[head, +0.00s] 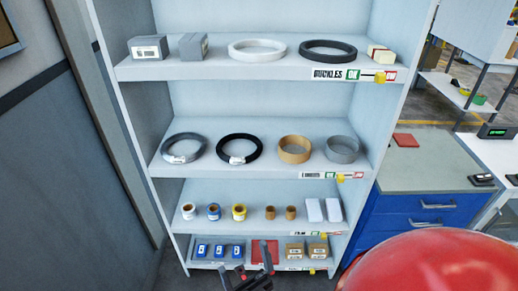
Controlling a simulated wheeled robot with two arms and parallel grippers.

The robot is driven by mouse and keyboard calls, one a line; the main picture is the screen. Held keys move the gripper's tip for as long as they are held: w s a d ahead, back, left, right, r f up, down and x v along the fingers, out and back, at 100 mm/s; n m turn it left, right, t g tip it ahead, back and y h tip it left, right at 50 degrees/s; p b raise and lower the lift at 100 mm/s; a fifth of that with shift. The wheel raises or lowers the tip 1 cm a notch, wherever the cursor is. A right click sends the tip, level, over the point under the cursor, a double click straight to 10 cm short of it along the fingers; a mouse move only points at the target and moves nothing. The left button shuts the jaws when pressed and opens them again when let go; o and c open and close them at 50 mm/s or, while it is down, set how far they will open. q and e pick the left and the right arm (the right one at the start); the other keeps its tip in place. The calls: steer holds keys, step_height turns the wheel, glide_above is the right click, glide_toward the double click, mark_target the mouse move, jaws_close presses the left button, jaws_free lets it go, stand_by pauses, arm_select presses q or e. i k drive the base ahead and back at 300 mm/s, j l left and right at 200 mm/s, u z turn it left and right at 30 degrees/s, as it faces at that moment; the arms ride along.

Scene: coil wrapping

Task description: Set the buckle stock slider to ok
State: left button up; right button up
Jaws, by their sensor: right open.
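The buckle stock slider (380,77) is a small yellow knob on the label strip of the top shelf. The strip reads BUCKLES (327,73), with a green OK field (353,75) to its right and a red field (391,76) at the right end. The knob sits at the left edge of the red field, right of the green field. My right gripper (251,272) is at the bottom middle of the head view, open and empty, well below the slider and apart from it. My left gripper is not in view.
The grey shelf unit (250,172) holds boxes and rings on top, coils below, then tape rolls and small boxes. Lower strips have their own yellow sliders (340,178). A blue drawer cabinet (410,215) stands right of it, a grey wall (55,150) left.

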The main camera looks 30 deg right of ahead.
mark_target(380, 78)
steer(key=z, duration=1.75)
